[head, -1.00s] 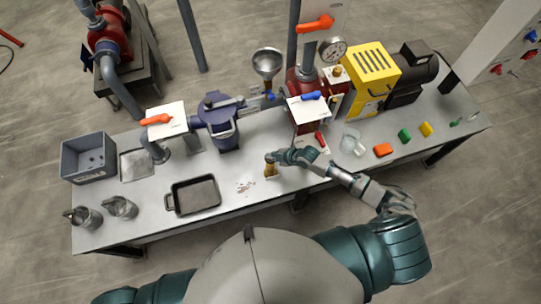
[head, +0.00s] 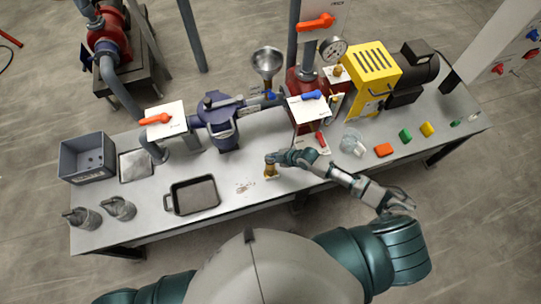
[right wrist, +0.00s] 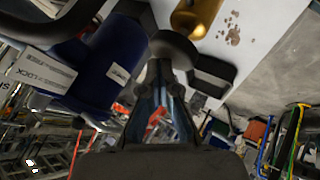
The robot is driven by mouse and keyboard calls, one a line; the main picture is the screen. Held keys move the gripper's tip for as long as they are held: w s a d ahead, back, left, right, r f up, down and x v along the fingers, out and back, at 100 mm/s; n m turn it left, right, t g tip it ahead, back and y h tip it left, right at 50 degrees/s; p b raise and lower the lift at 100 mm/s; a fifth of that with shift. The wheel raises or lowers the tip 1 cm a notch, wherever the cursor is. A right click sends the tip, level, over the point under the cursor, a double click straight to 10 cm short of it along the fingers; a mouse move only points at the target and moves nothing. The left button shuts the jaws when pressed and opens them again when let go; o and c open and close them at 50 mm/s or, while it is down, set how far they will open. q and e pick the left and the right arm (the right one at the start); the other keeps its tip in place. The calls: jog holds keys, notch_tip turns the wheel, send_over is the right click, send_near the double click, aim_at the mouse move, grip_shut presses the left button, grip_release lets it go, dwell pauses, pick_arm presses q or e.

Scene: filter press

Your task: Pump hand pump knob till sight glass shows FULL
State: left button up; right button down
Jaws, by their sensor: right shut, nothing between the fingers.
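My right gripper (head: 272,158) is over the bench's front middle, shut with nothing between its fingers. In the right wrist view a round dark grey knob (right wrist: 173,46) is directly in front of the fingertips (right wrist: 163,72); I cannot tell whether they touch it. A brass cylinder (right wrist: 197,15) shows beyond the knob. In the head view a small brass body (head: 270,172) shows just below the gripper, its top hidden by the hand. I cannot make out a sight glass or its level. My left gripper is out of view.
The bench (head: 225,215) holds a dark pan (head: 193,194) left of the gripper and brown crumbs (head: 245,187) near it. A blue strainer (head: 220,125), a red pump (head: 303,85) and a yellow guard (head: 372,75) stand behind. A clear jar (head: 352,142) stands to the right.

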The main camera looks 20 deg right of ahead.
jog(key=shift+f, duration=0.4)
jog(key=shift+r, duration=0.15)
dwell(0.4)
jog(key=shift+r+p, duration=1.8)
jog(key=shift+r, duration=0.45)
jog(key=shift+r, duration=0.1)
notch_tip(320, 180, up, 5)
jog(key=p, duration=0.4)
dwell(1.9)
